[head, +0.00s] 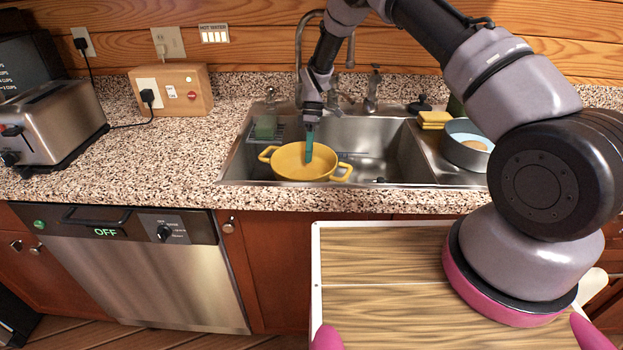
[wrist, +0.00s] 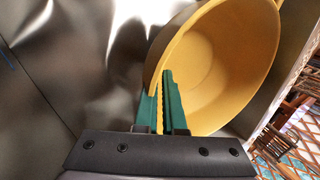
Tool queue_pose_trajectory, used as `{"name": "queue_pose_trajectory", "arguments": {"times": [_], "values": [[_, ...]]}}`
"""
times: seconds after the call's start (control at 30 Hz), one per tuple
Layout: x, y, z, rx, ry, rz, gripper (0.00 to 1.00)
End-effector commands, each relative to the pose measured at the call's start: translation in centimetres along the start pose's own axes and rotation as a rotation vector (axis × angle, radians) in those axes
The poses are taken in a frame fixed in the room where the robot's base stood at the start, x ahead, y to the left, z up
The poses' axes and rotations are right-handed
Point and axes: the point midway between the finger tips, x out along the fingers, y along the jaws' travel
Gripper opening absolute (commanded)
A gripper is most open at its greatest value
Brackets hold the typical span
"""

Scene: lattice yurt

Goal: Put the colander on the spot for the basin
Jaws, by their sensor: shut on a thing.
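The yellow two-handled bowl, which I take for the colander (head: 290,172), is in or over the left bowl of the steel sink (head: 378,137). My gripper (head: 308,158) points down into it, its teal fingers shut on the wall. In the wrist view, the colander's wall (wrist: 235,60) passes between the fingers (wrist: 162,92). I cannot tell whether its underside touches the sink. A round grey pan or basin (head: 462,157) with a pale blue inside and a tan thing in it stands at the sink's right, partly behind my arm. No marked spot for a basin is clear.
A faucet (head: 299,55) rises behind the sink. Green and yellow sponges (head: 434,119) lie near its right back. A wire rack with a green sponge (head: 266,128) sits at its left back. A toaster (head: 55,122) is far left. The speckled counter (head: 180,160) between is clear.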

Motion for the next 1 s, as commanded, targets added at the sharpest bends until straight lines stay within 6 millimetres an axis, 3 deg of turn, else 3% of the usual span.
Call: {"name": "queue_pose_trajectory", "arguments": {"times": [0.1, 0.5, 0.87, 0.97, 1.0], "values": [[1.8, 0.8, -0.1, -0.001, -0.001, 0.0, 0.0], [5.7, 2.6, 0.0, 0.001, -0.001, 0.0, 0.0], [6.2, 2.9, -0.1, 0.001, 0.001, 0.001, 0.0], [6.2, 3.0, -0.1, 0.0, 0.0, 0.002, 0.33], [6.2, 3.0, -0.1, 0.0, 0.0, 0.002, 0.37]]}}
